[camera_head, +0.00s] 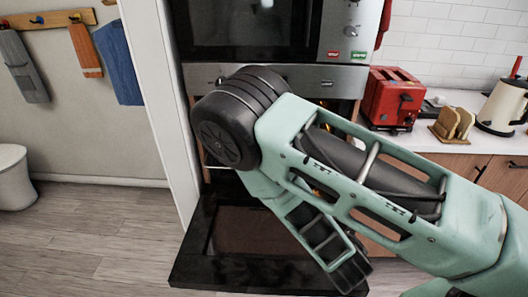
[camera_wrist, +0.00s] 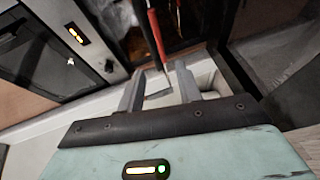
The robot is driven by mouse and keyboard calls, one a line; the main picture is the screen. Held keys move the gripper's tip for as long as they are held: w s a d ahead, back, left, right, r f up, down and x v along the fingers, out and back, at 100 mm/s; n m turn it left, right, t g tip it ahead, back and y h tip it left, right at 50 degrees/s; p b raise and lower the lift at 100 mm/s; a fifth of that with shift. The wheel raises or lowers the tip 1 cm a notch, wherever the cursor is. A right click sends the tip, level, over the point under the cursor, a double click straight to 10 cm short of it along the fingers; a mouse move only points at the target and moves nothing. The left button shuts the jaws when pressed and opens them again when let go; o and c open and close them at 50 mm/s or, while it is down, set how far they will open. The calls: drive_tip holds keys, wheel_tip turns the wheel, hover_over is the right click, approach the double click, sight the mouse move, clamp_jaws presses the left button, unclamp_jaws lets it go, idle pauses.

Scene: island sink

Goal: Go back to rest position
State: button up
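My gripper (camera_wrist: 159,78) shows in the wrist view with its two grey fingers apart. Nothing is clearly held between them. In the head view my green arm reaches across the front of the oven, bends at a dark joint and points down over the open oven door (camera_head: 200,262). The fingers cannot be made out in the head view.
The oven (camera_head: 345,85) stands open, its door lowered below my arm. A red toaster (camera_head: 392,97), a bread rack (camera_head: 453,123) and a kettle (camera_head: 503,105) stand on the right counter. A red strip (camera_wrist: 156,35) lies beyond my fingers. Floor (camera_head: 90,235) at left is clear.

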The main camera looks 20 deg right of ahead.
drive_tip(key=s+a+r+m+g+y, duration=0.2)
drive_tip(key=s+a+r+m+g, duration=0.5)
drive_tip(key=s+a+m+g, duration=0.35)
drive_tip(key=s+d+r+g+h, duration=0.2)
drive_tip(key=s+r+g, duration=0.3)
drive_tip(key=s+r, duration=0.5)
drive_tip(key=shift+s+d+r+h, duration=0.15)
drive_tip(key=shift+s+d+h, duration=0.3)
drive_tip(key=shift+d, duration=0.25)
